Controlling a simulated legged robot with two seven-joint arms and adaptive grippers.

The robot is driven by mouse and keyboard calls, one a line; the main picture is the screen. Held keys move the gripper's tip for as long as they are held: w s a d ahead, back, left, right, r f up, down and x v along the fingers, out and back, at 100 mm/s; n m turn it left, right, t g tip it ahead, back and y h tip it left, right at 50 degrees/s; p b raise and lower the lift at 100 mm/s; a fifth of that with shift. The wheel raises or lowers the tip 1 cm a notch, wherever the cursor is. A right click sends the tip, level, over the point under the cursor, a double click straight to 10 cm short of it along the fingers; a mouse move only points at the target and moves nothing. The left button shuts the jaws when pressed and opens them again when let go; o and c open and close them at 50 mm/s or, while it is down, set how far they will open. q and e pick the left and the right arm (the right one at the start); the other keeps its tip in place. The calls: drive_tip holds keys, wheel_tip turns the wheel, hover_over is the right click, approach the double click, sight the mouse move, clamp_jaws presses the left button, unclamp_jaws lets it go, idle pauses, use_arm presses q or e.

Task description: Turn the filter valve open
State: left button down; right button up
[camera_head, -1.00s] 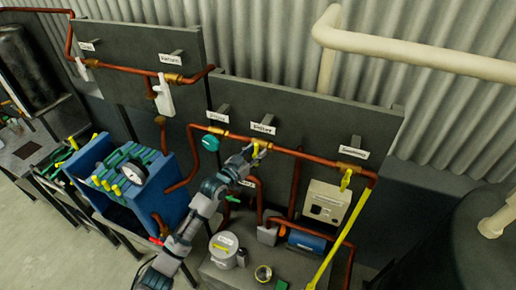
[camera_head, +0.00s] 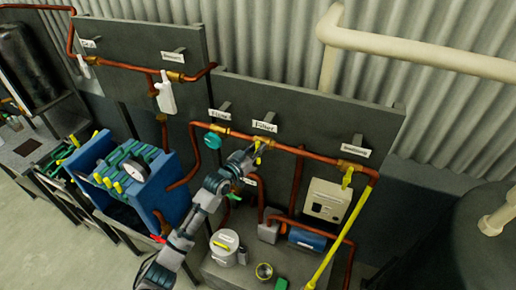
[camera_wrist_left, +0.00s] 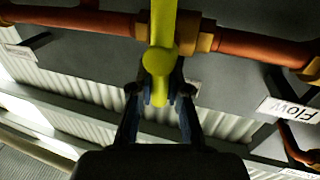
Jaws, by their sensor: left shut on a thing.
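The filter valve is on the copper pipe below the "Filter" label (camera_head: 264,126). Its yellow handle (camera_head: 258,150) shows at the tip of my left gripper (camera_head: 250,152). In the left wrist view the yellow handle (camera_wrist_left: 162,60) crosses the pipe joint and runs down between the fingers of my left gripper (camera_wrist_left: 160,95), which is shut on it. The gripper partly hides the handle in the head view. My right gripper is not in view.
A teal round valve (camera_head: 212,140) sits left on the same pipe, and another yellow handle (camera_head: 347,177) hangs at the right. Below are a white canister (camera_head: 224,248) and a blue cylinder (camera_head: 307,239).

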use_arm(q)
drive_tip(key=n, duration=0.1)
drive_tip(key=n+b, duration=0.1)
drive_tip(key=n, duration=0.1)
drive_tip(key=shift+w+a+f+t, duration=0.1)
drive_tip(key=shift+w+a+t, duration=0.05)
drive_tip(key=shift+a+t, duration=0.25)
drive_tip(key=shift+w+a+f+n+t+y+b, duration=0.15)
drive_tip(key=shift+a+f+n+t+y, duration=0.35)
drive_tip(key=shift+n, duration=2.45)
drive_tip(key=shift+w+a+f+n+t+y+b, duration=0.1)
drive_tip(key=shift+f+n+t+y, duration=0.45)
drive_tip(key=shift+n, duration=2.35)
drive_tip(key=shift+w+a+f+n+t+y+b, duration=0.2)
drive_tip(key=shift+n+t+y, duration=0.65)
drive_tip(key=shift+n, duration=2.1)
drive_tip(key=shift+t+h, duration=0.3)
